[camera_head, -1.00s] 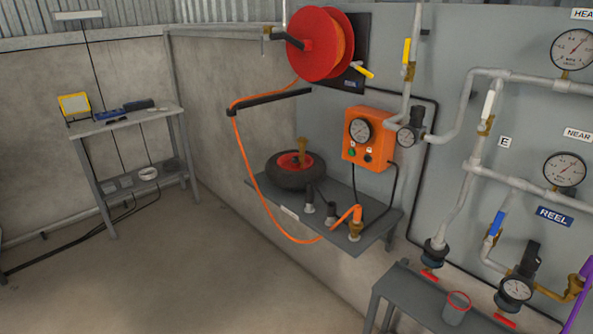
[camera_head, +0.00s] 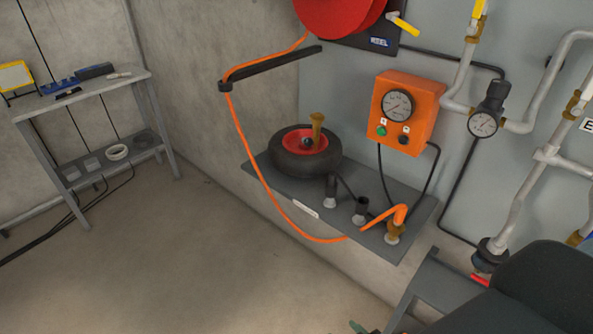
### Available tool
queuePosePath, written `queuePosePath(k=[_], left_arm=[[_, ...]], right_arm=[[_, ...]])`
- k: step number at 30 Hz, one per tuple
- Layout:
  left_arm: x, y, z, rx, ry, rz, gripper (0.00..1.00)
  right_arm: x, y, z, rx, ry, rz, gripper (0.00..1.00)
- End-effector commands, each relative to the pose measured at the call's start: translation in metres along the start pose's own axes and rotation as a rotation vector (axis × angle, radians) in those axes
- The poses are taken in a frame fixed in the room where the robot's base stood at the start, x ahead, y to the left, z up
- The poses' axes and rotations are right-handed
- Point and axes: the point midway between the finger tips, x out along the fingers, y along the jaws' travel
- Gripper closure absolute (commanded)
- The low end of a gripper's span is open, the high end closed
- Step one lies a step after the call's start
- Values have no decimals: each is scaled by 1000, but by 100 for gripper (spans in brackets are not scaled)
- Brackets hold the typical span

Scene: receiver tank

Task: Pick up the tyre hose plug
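On a grey wall shelf (camera_head: 285,198) lies a small black tyre (camera_head: 285,165) with a red hub. Two dark upright fittings on pale bases stand in front of it: one at the left (camera_head: 331,188) and one at the right (camera_head: 361,208). A thin dark hose runs from the tyre side toward them. An orange hose (camera_head: 250,163) ends in a bent orange piece on a brass fitting (camera_head: 394,232) at the shelf's right. I cannot tell surely which fitting is the tyre hose plug. Neither gripper is clearly in view; nothing on the shelf is touched.
An orange gauge box (camera_head: 405,112) hangs above the shelf. A dark arm link of mine covers the lower right, over a grey bench (camera_head: 437,283). A small green piece shows at the bottom edge. A grey table (camera_head: 95,95) stands left; the floor between is clear.

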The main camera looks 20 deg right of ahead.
Motion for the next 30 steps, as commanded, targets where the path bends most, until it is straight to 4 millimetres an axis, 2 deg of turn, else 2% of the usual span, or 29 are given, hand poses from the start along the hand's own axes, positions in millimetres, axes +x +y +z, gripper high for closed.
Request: queuePosePath(k=[1, 3, 5, 9, 15, 18, 21, 24, 30], left_arm=[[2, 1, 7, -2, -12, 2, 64], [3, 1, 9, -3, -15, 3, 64], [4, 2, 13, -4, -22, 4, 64], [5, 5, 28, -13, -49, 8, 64], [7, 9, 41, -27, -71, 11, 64], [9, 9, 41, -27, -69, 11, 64], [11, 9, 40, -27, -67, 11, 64], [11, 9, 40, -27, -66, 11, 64], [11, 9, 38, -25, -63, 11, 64]], right_arm=[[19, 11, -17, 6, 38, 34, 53], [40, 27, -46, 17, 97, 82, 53], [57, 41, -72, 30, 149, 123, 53], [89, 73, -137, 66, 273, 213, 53], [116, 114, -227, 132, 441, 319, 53], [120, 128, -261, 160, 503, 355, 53], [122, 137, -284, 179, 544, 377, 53], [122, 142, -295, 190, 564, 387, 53], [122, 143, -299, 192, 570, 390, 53]])
